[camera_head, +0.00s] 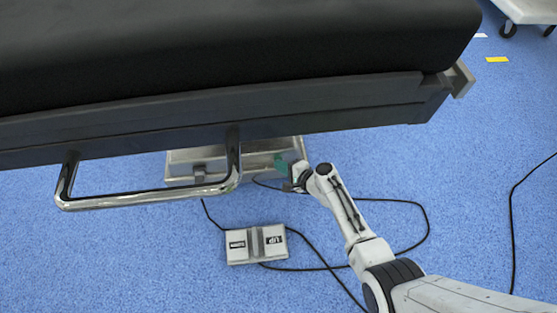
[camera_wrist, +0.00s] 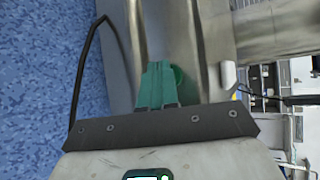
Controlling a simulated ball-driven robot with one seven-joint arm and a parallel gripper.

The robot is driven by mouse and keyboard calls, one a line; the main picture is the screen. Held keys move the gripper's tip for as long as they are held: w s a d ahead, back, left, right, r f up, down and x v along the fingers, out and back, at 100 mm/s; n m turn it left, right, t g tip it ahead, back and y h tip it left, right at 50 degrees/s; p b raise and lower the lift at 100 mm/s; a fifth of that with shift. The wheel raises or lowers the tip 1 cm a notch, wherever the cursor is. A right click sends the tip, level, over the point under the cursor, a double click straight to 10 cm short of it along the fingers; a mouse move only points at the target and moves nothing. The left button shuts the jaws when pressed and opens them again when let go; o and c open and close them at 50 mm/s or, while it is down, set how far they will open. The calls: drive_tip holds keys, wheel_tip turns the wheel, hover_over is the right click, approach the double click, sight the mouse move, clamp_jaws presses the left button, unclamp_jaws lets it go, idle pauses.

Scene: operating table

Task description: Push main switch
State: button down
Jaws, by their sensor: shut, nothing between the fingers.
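My gripper (camera_head: 281,163) reaches under the operating table, at the right end of the metal base (camera_head: 180,156). Its green fingers are shut and empty. In the wrist view the gripper (camera_wrist: 157,84) points at the metal housing of the base (camera_wrist: 172,30), with its fingertips close to or against it; I cannot tell whether they touch. I cannot make out the main switch clearly in either view; the fingers may cover it. A small pale part (camera_wrist: 229,76) sticks out at the housing's right edge in the wrist view.
The black table top (camera_head: 230,50) overhangs the base. A chrome rail (camera_head: 150,199) juts out at left. A foot pedal (camera_head: 256,244) marked UP lies on the blue floor (camera_head: 110,250). Black cables (camera_head: 425,215) run around my arm. A wheeled stand (camera_head: 528,10) is far right.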

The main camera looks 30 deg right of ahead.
idle(0.7)
drive_tip(key=shift+s+a, duration=0.1)
drive_tip(key=shift+s, duration=0.35)
drive_tip(key=s+a+p, duration=0.2)
drive_tip(key=s, duration=0.3)
drive_tip(key=shift+s, duration=0.35)
idle(0.3)
